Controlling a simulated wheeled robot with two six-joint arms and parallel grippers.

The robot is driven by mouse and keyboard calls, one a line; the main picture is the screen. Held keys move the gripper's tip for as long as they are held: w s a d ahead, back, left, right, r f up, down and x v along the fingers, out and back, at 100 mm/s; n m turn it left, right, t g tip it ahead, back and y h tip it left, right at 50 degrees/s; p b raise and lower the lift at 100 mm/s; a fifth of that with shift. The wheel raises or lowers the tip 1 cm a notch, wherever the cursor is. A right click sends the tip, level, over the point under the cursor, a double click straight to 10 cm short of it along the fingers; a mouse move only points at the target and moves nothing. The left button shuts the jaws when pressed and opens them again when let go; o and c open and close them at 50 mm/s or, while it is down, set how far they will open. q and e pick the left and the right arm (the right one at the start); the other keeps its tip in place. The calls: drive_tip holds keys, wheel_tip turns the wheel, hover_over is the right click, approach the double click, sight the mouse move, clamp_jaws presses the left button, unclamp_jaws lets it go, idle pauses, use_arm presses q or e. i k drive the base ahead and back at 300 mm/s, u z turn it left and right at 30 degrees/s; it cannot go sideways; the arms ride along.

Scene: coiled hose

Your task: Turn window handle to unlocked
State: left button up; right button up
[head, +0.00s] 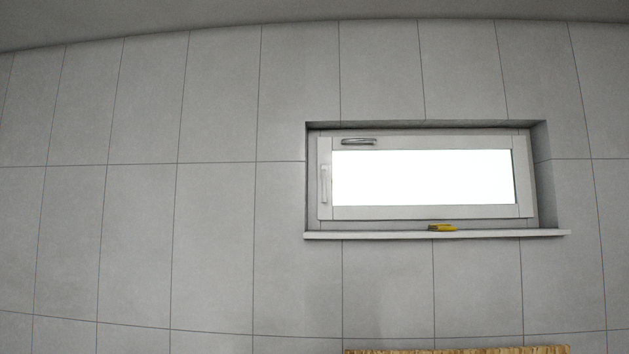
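A small white-framed window (425,213) sits in a recess in the tiled wall in the head view, and its frame looks closed. A slim white vertical handle (324,184) is on the left side of the frame. A grey metallic horizontal handle or fitting (359,141) is on the top rail near its left end. I cannot tell from here which of the two is the window handle. Neither of my grippers is in view.
A pale sill (380,235) juts out below the window, with a small yellow object (442,228) on it. The top edge of a brown, textured thing (460,351) shows at the bottom. The tiled wall (215,230) left of the window is bare.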

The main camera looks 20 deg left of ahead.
sight(324, 184)
drive_tip(key=k, duration=0.2)
drive_tip(key=u, duration=1.55)
drive_tip(key=i, duration=1.75)
drive_tip(key=z, duration=1.6)
